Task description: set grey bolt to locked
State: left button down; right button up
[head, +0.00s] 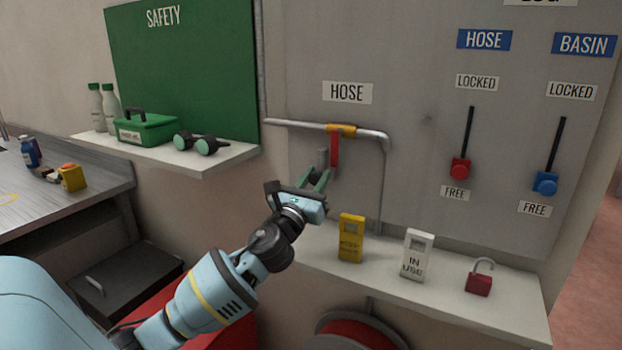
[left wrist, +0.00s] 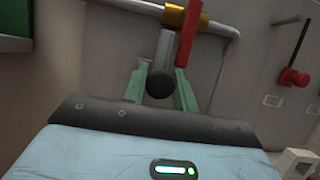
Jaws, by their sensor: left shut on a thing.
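A grey cylinder (head: 322,157) with a dark round end, seemingly the grey bolt, stands beside the red valve lever (head: 335,150) below the hose pipe. In the left wrist view the grey cylinder (left wrist: 163,55) lies between the green fingers of my left gripper (left wrist: 160,88), left of the red lever (left wrist: 187,38). My left gripper (head: 318,180) is shut on this grey piece. No LOCKED or FREE label shows beside it. My right gripper is not in view.
On the panel, a red slider (head: 460,168) and a blue slider (head: 545,183) sit low, by FREE labels. The shelf (head: 450,300) below holds a yellow tag (head: 351,238), a white tag (head: 416,255) and a red padlock (head: 479,280). The pipe (head: 300,124) runs close above my gripper.

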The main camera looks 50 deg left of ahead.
pick_arm(q)
jog(key=shift+r, duration=0.35)
jog(key=c, duration=1.5)
grip_release()
jog(key=o, duration=0.4)
jog(key=shift+f, duration=0.15)
jog(key=shift+c, duration=0.2)
jog(key=shift+s+d+f, duration=0.1)
jog(key=shift+s+f, duration=0.05)
jog(key=shift+s, duration=0.05)
jog(key=b+v, duration=0.1)
jog(key=v, duration=0.6)
jog(key=shift+s, duration=0.2)
